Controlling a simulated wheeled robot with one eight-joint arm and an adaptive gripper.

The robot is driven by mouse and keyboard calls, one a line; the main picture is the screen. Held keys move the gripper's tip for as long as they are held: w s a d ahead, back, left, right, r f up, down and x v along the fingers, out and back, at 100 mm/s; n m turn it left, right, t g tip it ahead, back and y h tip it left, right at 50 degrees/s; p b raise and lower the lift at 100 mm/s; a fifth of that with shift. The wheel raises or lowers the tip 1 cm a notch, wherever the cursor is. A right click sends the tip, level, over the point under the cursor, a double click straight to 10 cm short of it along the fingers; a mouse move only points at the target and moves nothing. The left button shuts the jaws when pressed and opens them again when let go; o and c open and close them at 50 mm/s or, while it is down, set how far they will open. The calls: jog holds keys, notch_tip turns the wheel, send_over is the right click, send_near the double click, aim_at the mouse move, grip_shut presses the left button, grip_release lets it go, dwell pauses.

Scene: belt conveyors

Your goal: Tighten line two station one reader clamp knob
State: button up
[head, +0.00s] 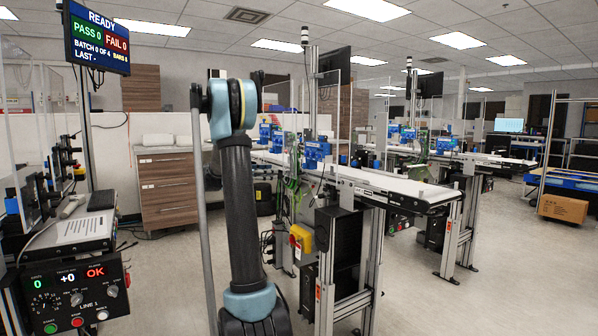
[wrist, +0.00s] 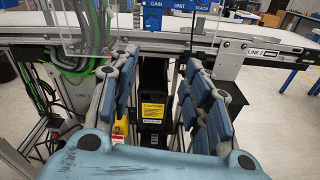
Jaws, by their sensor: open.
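My gripper (wrist: 160,62) is open and empty in the wrist view, its two blue-padded fingers spread in front of a conveyor frame. The conveyor (wrist: 285,37) there carries a label reading LINE 2 (wrist: 235,46). In the head view a white-belted conveyor (head: 395,186) runs across the middle, with blue station units (head: 317,149) mounted over it. I cannot make out the reader clamp knob in either view. My gripper does not show clearly in the head view, where my raised arm fills the front.
A black cabinet (wrist: 153,122) with a yellow caution label stands under the conveyor, beyond my fingers. Green cables (wrist: 40,92) hang at left. A LINE 1 control panel (head: 75,295) is at the near left. Open floor (head: 500,270) lies at right.

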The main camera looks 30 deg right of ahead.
aim_at(303, 167)
jog(key=shift+n+h, duration=0.4)
jog(key=w+d, duration=0.1)
jog(key=d, duration=0.5)
jog(key=w+d, duration=0.1)
jog(key=d, duration=0.5)
jog(key=w+d, duration=0.1)
jog(key=d, duration=0.5)
jog(key=shift+w+r, duration=0.1)
jog(key=shift+w, duration=0.15)
jog(key=shift+c, duration=0.5)
grip_shut()
